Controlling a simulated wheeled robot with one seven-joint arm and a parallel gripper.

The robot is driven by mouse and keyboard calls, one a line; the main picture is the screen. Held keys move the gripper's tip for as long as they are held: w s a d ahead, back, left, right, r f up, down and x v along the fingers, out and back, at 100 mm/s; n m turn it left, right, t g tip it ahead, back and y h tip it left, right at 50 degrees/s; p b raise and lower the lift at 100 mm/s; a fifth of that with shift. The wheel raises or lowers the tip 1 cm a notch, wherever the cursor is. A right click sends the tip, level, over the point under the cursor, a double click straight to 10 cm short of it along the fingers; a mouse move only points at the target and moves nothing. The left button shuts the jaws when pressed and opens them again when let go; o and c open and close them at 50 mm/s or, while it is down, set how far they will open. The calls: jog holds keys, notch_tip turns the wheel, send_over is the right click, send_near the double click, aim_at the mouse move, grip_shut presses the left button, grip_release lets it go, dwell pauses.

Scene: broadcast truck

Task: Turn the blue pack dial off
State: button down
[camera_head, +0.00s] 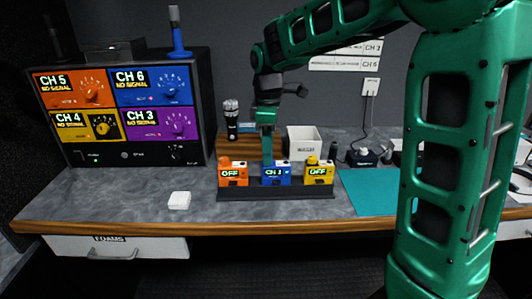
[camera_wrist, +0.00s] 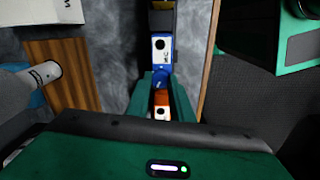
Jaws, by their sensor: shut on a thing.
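The blue pack (camera_head: 276,176) stands in the middle of a dark rack (camera_head: 250,194) on the desk, and its display reads CH 1. My gripper (camera_head: 267,160) points down on top of it, at the left part where its dial sits. In the wrist view the green fingers (camera_wrist: 160,88) are shut on the blue dial (camera_wrist: 160,77), beside the blue pack's body (camera_wrist: 161,50). The dial is hidden by the fingers in the head view, so its pointing direction cannot be told.
An orange pack (camera_head: 233,174) reading OFF stands close on the left, and a yellow pack (camera_head: 319,174) reading OFF on the right. Behind are a microphone (camera_head: 231,115) and a white bin (camera_head: 304,141). A four-panel monitor (camera_head: 126,113) stands at left. A teal mat (camera_head: 372,192) lies at right.

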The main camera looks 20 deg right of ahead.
jog(key=shift+n, duration=1.7)
jog(key=c, duration=1.6)
grip_release()
jog(key=shift+o, duration=0.2)
notch_tip(320, 180, up, 11)
jog(key=shift+f, duration=0.15)
